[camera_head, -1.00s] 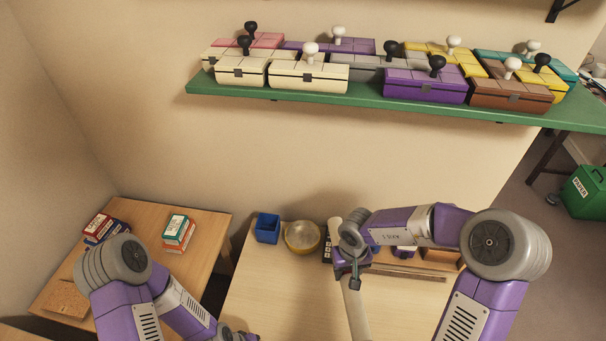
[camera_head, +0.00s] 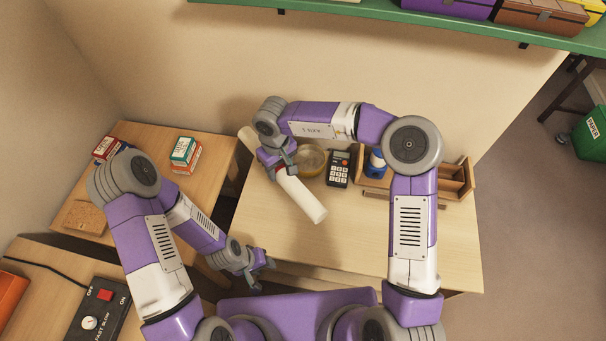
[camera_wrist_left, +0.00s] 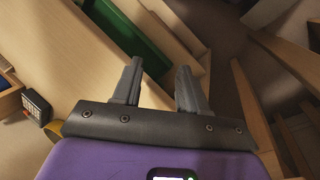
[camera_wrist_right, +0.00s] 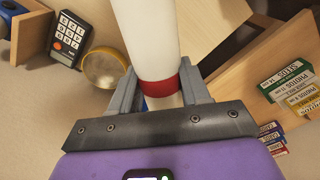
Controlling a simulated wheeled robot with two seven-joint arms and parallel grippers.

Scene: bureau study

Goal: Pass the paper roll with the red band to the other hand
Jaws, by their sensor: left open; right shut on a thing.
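The paper roll (camera_head: 302,197) is a long off-white tube, held tilted above the desk in the head view. Its red band (camera_wrist_right: 166,88) shows in the right wrist view, close to the jaws. My right gripper (camera_head: 278,168) is shut on the roll near the band, with a finger on each side; it also shows in the right wrist view (camera_wrist_right: 158,92). My left gripper (camera_head: 262,270) is open and empty, low in front of the desk and apart from the roll. Its spread fingers show in the left wrist view (camera_wrist_left: 157,85).
On the desk (camera_head: 370,240) stand a yellow bowl (camera_head: 312,160), a calculator (camera_head: 339,168) and a wooden organiser (camera_head: 455,182). Small boxes (camera_head: 185,155) lie on the left table. A control box (camera_head: 98,310) sits at lower left. The desk's front middle is clear.

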